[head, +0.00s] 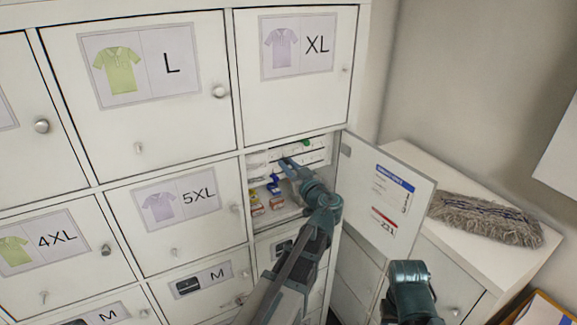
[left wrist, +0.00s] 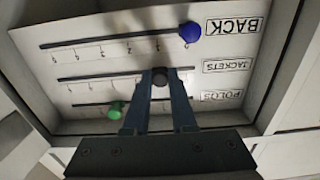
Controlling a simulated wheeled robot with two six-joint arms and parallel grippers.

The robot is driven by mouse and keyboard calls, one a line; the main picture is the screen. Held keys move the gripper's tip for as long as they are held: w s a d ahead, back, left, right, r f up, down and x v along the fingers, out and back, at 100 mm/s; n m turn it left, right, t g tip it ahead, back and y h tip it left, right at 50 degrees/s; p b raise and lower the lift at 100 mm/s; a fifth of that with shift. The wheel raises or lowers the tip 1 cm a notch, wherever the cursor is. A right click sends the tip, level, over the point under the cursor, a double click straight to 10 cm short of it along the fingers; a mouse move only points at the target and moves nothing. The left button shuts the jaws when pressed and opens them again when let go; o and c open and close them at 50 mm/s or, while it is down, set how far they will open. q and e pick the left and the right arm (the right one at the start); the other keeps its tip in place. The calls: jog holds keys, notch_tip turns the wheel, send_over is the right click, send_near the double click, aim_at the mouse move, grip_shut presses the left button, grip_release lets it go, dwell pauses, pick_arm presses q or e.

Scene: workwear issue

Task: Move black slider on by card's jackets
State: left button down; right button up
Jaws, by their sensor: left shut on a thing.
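A white slider board (left wrist: 232,50) sits inside the open locker and shows upside down in the left wrist view. Its middle rail, labelled JACKETS (left wrist: 227,66), carries the black slider (left wrist: 160,77), right of the rail's middle in that view. My left gripper (left wrist: 160,85) is shut on the black slider. In the head view my left gripper (head: 285,163) reaches into the locker. A card (head: 392,205) with a blue header and red band is on the open door; its small print is unreadable. My right arm shows at the lower right; its fingers are not clear.
A blue slider (left wrist: 190,32) is on the BACK rail and a green slider (left wrist: 115,109) on the POLOS rail. Small boxes (head: 256,207) stand below the board. The open door (head: 360,165) is right of my left arm. A grey mop head (head: 485,218) lies on a white cabinet.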

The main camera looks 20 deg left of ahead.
aim_at(293, 156)
pick_arm(q)
jog(key=shift+w, duration=0.1)
dwell(0.4)
jog(key=w+d, duration=0.2)
jog(key=w, duration=0.1)
jog(key=shift+d, duration=0.15)
jog(key=shift+s, duration=0.1)
jog(key=c, duration=0.7)
grip_release()
jog(key=shift+s, duration=0.1)
jog(key=v, duration=1.3)
jog(key=shift+s+d, duration=0.25)
jog(key=shift+f, duration=0.1)
